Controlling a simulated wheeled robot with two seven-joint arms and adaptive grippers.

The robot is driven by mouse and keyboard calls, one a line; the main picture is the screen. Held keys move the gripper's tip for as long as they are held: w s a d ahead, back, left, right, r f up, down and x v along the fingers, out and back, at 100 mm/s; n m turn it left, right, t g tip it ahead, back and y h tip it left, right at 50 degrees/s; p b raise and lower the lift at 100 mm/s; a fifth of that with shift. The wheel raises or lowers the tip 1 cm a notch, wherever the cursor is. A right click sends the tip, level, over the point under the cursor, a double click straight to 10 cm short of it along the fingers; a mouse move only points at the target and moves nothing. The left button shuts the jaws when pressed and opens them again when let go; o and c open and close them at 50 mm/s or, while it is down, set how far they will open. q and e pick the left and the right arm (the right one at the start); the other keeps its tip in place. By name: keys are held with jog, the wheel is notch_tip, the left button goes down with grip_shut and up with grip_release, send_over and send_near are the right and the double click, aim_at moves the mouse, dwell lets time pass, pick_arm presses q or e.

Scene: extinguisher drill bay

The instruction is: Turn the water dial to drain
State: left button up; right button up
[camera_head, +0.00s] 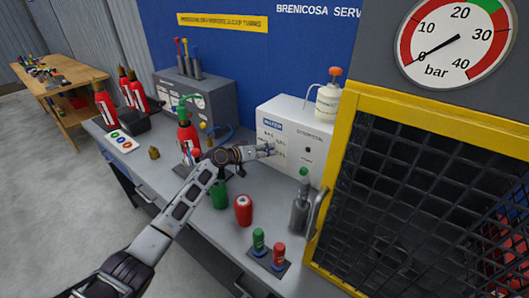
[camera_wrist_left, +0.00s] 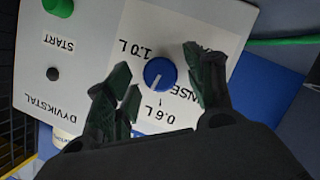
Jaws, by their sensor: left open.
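The water dial (camera_wrist_left: 160,73) is a round blue knob with a white pointer line, on the white face of the dispenser box (camera_head: 297,112). In the left wrist view, which shows the panel upside down, its pointer slants down and slightly left. Labels "1.0 L", "0.6 L" and one ending in "NSE" surround it; no drain label is readable. My left gripper (camera_head: 269,150) is at the box front, open, with a dark finger on either side of the dial and gaps visible between. The fingers and palm hide part of the panel. My right gripper is out of view.
A green button (camera_wrist_left: 58,6) marked START is on the same panel. On the bench stand a red can (camera_head: 243,210), a grey bottle (camera_head: 300,205) and a red extinguisher (camera_head: 187,135) near my left arm. A yellow-framed mesh cage (camera_head: 335,175) closes off the right.

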pick_arm(q)
jog(key=shift+r, duration=4.9)
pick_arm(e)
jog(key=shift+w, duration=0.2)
